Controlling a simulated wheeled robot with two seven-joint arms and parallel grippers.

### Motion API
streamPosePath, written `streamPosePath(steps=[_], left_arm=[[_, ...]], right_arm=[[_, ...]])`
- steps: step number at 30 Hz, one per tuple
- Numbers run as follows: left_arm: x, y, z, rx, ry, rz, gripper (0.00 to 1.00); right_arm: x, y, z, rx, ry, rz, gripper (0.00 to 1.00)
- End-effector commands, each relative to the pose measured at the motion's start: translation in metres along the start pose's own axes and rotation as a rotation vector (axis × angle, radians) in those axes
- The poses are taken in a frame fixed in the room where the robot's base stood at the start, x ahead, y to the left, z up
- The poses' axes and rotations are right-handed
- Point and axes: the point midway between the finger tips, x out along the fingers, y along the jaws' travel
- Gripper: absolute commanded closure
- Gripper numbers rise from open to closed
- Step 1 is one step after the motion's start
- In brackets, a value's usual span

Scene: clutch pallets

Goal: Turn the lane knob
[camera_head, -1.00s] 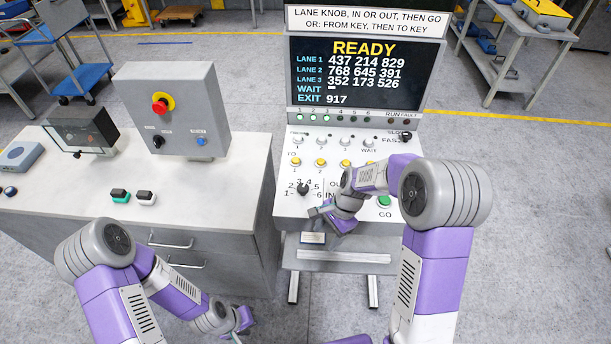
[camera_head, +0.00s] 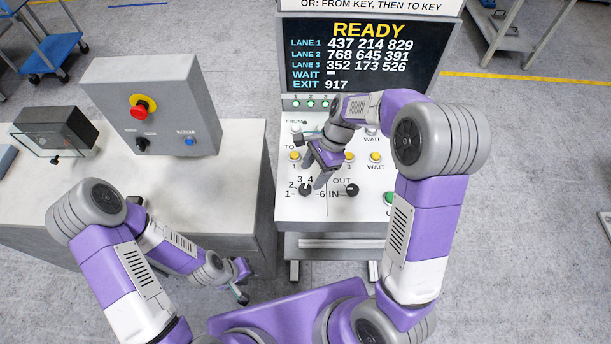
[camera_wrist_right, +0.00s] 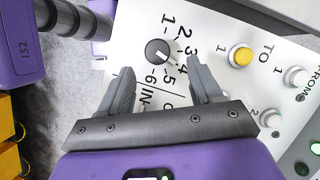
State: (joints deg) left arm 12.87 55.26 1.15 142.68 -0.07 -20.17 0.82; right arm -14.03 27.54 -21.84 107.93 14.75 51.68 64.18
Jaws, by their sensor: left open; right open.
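The lane knob (camera_head: 305,188) is a small dark round knob on the white sloping panel, ringed by the numbers 1 to 6. In the right wrist view the knob (camera_wrist_right: 157,50) shows a pale pointer mark toward the 5 side. My right gripper (camera_head: 309,162) is open above the panel by the knob. In its wrist view the open fingers (camera_wrist_right: 160,70) lie to either side of the knob's line, with the knob just beyond their tips and no contact visible. My left gripper (camera_head: 243,284) is open and empty, low beside the grey bench.
The IN/OUT knob (camera_head: 351,189) sits right of the lane knob. Yellow TO buttons (camera_head: 349,158) and a green GO button (camera_head: 389,198) are close by. The screen (camera_head: 357,58) reads READY. A grey box with a red emergency button (camera_head: 140,110) stands on the left bench.

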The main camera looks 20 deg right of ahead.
Motion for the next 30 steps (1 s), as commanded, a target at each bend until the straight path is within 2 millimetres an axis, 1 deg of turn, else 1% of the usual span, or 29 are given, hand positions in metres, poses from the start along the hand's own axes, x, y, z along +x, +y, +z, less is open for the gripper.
streamPosePath(steps=[1,3,6,9,13,20,21,26,30], left_arm=[[0.002,-0.001,0.001,0.0,-0.001,0.0,0.57],[0.003,-0.001,0.001,-0.001,-0.002,0.0,0.57],[0.004,-0.002,0.0,-0.001,-0.001,0.0,0.57],[0.005,-0.002,0.0,-0.001,-0.001,0.0,0.57],[0.005,-0.002,0.0,0.0,-0.001,0.0,0.57],[0.005,-0.002,0.0,0.0,-0.001,0.0,0.57],[0.005,-0.002,0.0,0.0,-0.001,0.0,0.57],[0.005,-0.002,0.0,0.0,-0.001,0.0,0.57],[0.005,-0.002,0.0,0.0,-0.001,0.0,0.57]], right_arm=[[0.01,0.001,0.0,0.001,-0.001,0.004,0.36],[0.022,0.001,-0.001,0.002,-0.001,0.005,0.36],[0.037,0.001,-0.001,0.001,0.0,0.003,0.36],[0.047,0.001,0.0,0.0,-0.001,0.002,0.36],[0.054,0.001,0.0,0.0,0.0,0.001,0.36],[0.055,0.0,0.0,0.0,0.0,0.0,0.36],[0.055,0.0,0.0,0.0,0.0,0.0,0.37],[0.055,0.0,0.0,0.0,0.0,-0.001,0.62],[0.055,0.0,0.0,0.0,0.0,-0.001,0.83]])
